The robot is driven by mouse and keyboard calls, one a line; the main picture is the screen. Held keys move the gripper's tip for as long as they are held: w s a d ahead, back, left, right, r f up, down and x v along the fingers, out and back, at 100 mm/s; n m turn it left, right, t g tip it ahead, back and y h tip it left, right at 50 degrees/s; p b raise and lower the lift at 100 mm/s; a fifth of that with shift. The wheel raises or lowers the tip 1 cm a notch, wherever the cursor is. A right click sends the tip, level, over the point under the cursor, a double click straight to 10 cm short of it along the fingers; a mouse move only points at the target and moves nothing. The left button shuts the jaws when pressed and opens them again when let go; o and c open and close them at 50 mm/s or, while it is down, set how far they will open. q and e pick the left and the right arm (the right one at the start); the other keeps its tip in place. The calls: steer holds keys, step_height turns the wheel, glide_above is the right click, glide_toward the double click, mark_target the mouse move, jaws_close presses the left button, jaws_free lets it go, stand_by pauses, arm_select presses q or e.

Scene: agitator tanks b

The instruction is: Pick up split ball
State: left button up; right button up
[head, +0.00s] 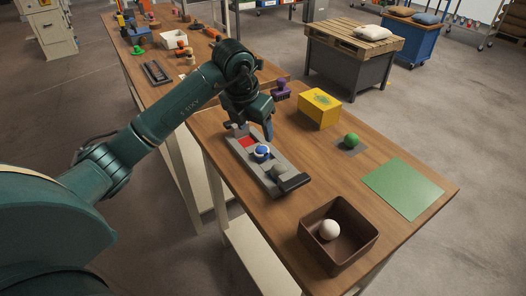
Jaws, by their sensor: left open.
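A blue-and-white ball (261,152), which looks like the split ball, rests in a grey tray (277,177) on the wooden table. My left gripper (254,130) is open and empty. Its fingers point down over the far end of the tray, beyond the ball and near a red patch (246,142). The gripper looks apart from the ball; its exact height is hard to tell. My right gripper is not in view.
A brown box (363,229) with a white ball (329,229) stands at the near end. A green ball (351,140), green mat (402,188), yellow box (319,108) and purple object (281,90) lie to the right. Another table (140,75) holds several items.

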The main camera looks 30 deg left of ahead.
mark_target(261, 149)
arm_select(q)
steer(key=p+x, duration=0.1)
steer(key=x, duration=0.8)
steer(key=shift+w+f, duration=0.2)
steer(key=c, duration=1.1)
